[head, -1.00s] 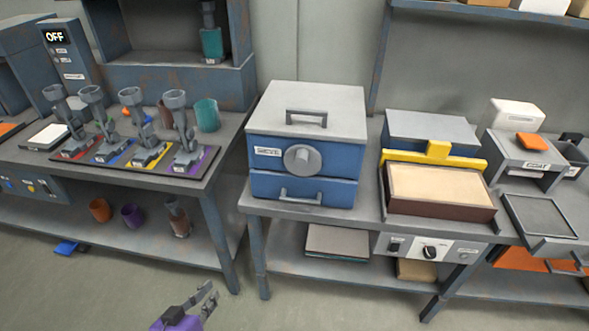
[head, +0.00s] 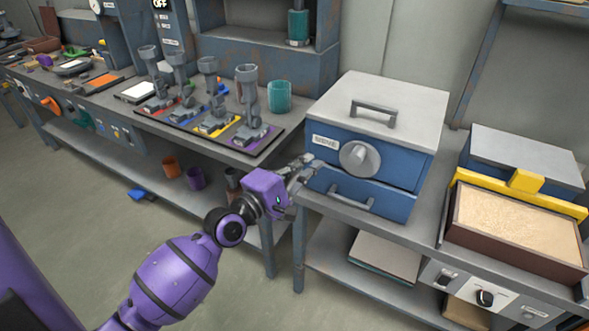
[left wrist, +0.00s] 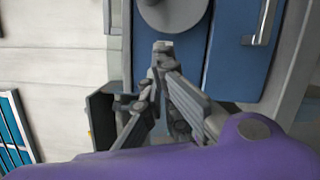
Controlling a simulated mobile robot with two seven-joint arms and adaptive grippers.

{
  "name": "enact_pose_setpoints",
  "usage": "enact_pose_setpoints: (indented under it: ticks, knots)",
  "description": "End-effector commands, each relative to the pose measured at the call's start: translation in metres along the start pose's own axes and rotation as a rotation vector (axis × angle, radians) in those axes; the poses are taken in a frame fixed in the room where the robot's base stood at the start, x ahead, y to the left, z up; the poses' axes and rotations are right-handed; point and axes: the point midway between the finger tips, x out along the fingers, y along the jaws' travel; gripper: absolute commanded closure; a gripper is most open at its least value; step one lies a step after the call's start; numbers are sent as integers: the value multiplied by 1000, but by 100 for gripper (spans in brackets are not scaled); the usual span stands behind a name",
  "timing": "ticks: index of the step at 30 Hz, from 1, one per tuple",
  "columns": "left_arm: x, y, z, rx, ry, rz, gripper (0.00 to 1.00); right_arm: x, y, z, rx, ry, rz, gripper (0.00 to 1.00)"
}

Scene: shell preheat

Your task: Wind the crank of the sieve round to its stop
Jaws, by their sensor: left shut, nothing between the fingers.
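The sieve looks to be the blue box (head: 408,170) with a light grey lid; its front label is too small to read surely. A round grey knob (head: 359,158), likely its crank, sits on the front, and also shows at the top edge of the left wrist view (left wrist: 170,10). My left gripper (head: 309,163) is shut and empty, close to the left front side of the box, left of the knob. In the left wrist view its fingertips (left wrist: 162,48) appear just below the knob; whether they touch it I cannot tell. My right gripper is out of view.
A drawer handle (head: 351,197) sticks out below the knob. Left of the box, a black tray (head: 158,123) holds several grey upright devices, with a teal cup (head: 279,96) behind. A sand-filled brown box (head: 515,218) with a yellow bar stands to the right.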

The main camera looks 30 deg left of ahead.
Motion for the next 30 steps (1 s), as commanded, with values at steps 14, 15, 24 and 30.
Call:
enact_pose_setpoints:
  ticks: [14,15,24,30]
  knots:
    - [45,2,36,1,1,1,100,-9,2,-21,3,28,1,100]
    - [45,1,37,3,1,0,100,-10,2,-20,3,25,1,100]
    - [45,-1,38,4,2,-2,100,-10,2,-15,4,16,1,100]
    - [46,1,38,14,1,-3,100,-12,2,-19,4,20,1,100]
